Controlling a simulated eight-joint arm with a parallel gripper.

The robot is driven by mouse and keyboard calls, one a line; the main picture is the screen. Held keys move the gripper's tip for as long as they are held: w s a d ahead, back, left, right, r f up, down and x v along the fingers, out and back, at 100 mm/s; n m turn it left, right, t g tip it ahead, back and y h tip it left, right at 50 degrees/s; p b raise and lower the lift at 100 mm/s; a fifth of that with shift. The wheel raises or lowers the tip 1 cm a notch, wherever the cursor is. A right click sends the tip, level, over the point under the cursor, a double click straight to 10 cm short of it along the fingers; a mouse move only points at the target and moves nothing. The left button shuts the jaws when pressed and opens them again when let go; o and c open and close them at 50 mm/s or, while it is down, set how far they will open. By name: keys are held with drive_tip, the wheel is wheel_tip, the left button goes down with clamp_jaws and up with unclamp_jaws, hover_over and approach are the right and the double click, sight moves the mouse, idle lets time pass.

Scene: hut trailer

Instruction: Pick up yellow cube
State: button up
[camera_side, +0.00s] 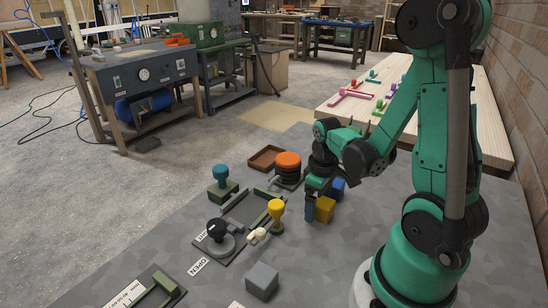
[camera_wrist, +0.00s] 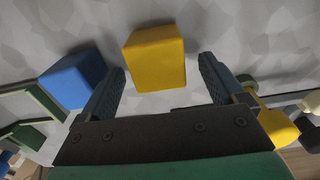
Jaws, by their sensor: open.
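The yellow cube (camera_side: 325,209) sits on the grey table in the side view, right at the fingers of my gripper (camera_side: 318,205). In the wrist view the yellow cube (camera_wrist: 155,58) lies between the two open fingers of my gripper (camera_wrist: 162,85), towards their tips. There is a gap on both sides, so neither finger appears to touch it. A blue cube (camera_wrist: 73,77) lies just outside the left finger in the wrist view. In the side view the blue cube (camera_side: 338,188) is behind the yellow one, partly hidden by my gripper.
A grey cube (camera_side: 262,281) stands at the front. A yellow knob (camera_side: 276,213), a black dial (camera_side: 217,230), an orange disc stack (camera_side: 288,165) and a brown tray (camera_side: 265,158) stand to the left. Bare table lies in front of the yellow cube.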

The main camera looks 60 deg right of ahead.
drive_tip(key=c, duration=1.3)
drive_tip(key=shift+r, duration=0.1)
